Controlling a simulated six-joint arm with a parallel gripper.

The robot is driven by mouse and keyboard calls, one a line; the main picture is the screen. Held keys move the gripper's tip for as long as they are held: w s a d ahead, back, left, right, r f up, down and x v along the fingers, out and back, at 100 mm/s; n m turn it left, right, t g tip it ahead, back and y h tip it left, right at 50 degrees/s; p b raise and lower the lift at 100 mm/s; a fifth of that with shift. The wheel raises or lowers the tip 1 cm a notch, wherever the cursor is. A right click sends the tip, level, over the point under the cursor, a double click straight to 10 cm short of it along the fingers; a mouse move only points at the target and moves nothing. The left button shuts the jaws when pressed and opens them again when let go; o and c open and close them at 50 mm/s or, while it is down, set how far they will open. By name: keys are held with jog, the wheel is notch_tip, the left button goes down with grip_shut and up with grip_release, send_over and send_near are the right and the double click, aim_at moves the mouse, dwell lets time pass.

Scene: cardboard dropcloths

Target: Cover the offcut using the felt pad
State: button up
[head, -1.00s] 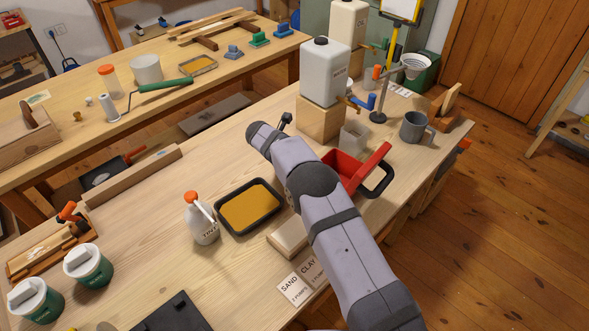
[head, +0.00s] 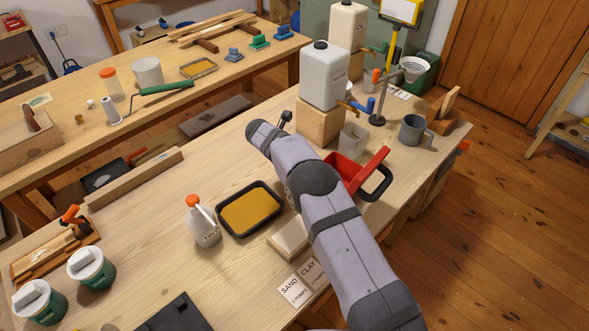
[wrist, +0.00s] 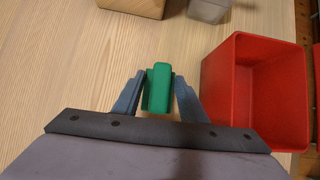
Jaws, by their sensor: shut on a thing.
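My gripper (wrist: 158,92) is shut on a small green block (wrist: 160,88), which shows between its two jaws in the wrist view. I cannot tell for certain whether this block is the felt pad. In the head view my arm hides the gripper and what it holds. I cannot make out the offcut with certainty. A pale block (head: 289,238) lies on the near bench beside my arm, partly hidden by it. What lies under the green block is hidden.
A red open bin (wrist: 244,88) stands right of my gripper. A wooden block (head: 318,126) under a white jug (head: 324,76) and a grey cup (head: 352,138) stand beyond. A black tray (head: 222,228) and a white bottle (head: 203,226) are to the left. Bare bench lies left of my gripper.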

jog(key=shift+r+p, duration=1.7)
jog(key=shift+r, duration=0.8)
jog(key=shift+a, duration=0.1)
notch_tip(320, 180, up, 3)
jog(key=p, duration=0.5)
send_over(251, 212)
jog(key=w, duration=0.1)
jog(key=shift+s+r+m, duration=0.2)
jog(key=shift+s+m, duration=0.2)
jog(key=shift+s, duration=0.05)
jog(key=shift+f, duration=0.1)
jog(key=shift+f+b, duration=3.1)
jog(key=shift+f, duration=1.6)
jog(key=shift+r, duration=0.1)
jog(key=shift+r+p, duration=1.65)
jog(key=shift+r, duration=0.55)
